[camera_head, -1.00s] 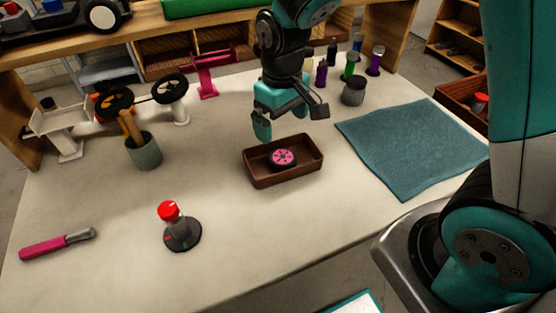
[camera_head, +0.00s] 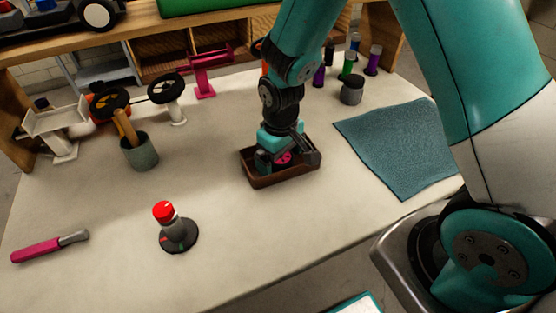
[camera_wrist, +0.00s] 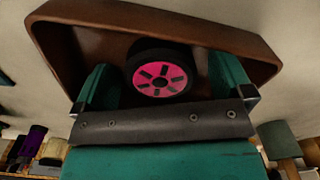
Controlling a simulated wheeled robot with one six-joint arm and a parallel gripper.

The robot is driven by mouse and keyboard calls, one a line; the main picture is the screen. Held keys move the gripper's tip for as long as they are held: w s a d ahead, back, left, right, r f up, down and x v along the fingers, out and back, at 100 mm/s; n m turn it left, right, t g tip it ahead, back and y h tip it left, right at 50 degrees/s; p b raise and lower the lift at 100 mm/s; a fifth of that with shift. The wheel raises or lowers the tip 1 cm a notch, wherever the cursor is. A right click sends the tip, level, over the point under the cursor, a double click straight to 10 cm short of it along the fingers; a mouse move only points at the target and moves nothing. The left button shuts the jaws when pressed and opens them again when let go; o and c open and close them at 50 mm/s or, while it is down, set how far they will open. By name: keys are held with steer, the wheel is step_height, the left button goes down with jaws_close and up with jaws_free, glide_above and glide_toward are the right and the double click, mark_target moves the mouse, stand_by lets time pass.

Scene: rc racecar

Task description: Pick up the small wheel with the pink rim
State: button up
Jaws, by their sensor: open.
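The small wheel with the pink rim (camera_wrist: 160,80) lies flat in a brown tray (camera_wrist: 62,50), black tyre around a pink spoked rim. In the head view the wheel (camera_head: 283,158) shows partly, behind and between parts of my gripper, inside the tray (camera_head: 262,182). My gripper (camera_head: 284,162) points down into the tray. In the wrist view my gripper's two teal fingers (camera_wrist: 165,82) stand apart, one on each side of the wheel, with gaps visible. The fingertips' exact height against the tray floor is hard to tell.
A grey stand with a red knob (camera_head: 175,229) and a pink-handled tool (camera_head: 48,246) are front left. A grey-green cup (camera_head: 139,153) stands left of the tray. A teal cloth (camera_head: 398,145) lies to the right. The surface directly around the tray is clear.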

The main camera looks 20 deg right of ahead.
steer(key=shift+c, duration=0.2)
steer(key=c, duration=1)
steer(key=shift+o, duration=0.2)
